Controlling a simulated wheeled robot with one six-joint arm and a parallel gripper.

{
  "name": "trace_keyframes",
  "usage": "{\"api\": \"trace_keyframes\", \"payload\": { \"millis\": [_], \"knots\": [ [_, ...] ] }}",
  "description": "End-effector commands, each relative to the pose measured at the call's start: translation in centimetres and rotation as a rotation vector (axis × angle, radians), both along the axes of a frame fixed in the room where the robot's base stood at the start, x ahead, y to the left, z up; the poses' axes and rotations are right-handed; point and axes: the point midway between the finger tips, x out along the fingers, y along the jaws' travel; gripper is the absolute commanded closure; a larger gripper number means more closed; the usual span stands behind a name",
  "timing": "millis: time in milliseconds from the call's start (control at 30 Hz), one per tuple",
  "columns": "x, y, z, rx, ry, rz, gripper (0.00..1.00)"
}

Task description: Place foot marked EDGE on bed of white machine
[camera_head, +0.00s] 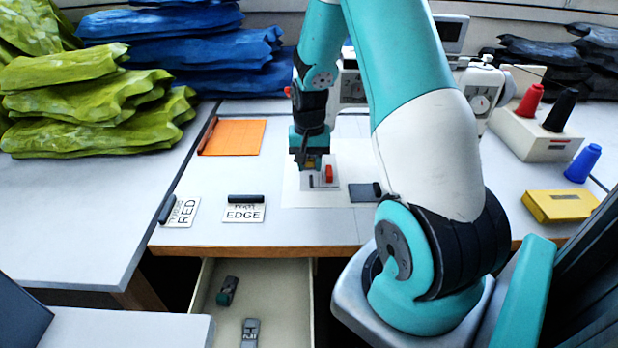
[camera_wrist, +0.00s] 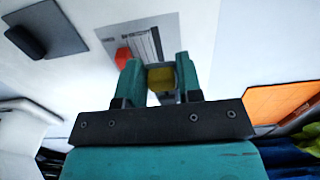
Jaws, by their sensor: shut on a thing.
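My gripper (camera_head: 312,162) points down over the bed of the white machine (camera_head: 350,85), near the middle of the table. It is shut on a small yellow piece, which shows between the fingers in the wrist view (camera_wrist: 161,79). No marking on this piece can be read, so I cannot tell if it is the EDGE foot. Below it is a pale plate (camera_wrist: 148,42) with dark lines and a red block (camera_wrist: 123,57) at its side; the red block also shows in the head view (camera_head: 329,173). Whether the piece touches the plate is hidden.
An open drawer (camera_head: 290,270) below holds a dark green piece (camera_head: 228,290) and a grey piece marked FLAT (camera_head: 250,335). A dark grey pad (camera_head: 362,193) lies right of my gripper; thread cones stand far right.

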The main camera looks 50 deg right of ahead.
Motion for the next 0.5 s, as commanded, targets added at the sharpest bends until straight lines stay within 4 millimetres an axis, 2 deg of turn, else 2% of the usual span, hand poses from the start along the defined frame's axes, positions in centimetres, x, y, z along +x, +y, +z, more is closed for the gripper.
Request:
{"api": "trace_keyframes", "payload": {
  "millis": [233,400,500],
  "knots": [
    [-0.1,-0.2,-2.1,0.001,0.002,-0.003,0.9],
    [-0.1,-0.2,-4.5,0.001,0.002,-0.002,0.9],
    [0.0,-0.2,-4.9,-0.001,-0.002,-0.002,0.9]
  ]
}}
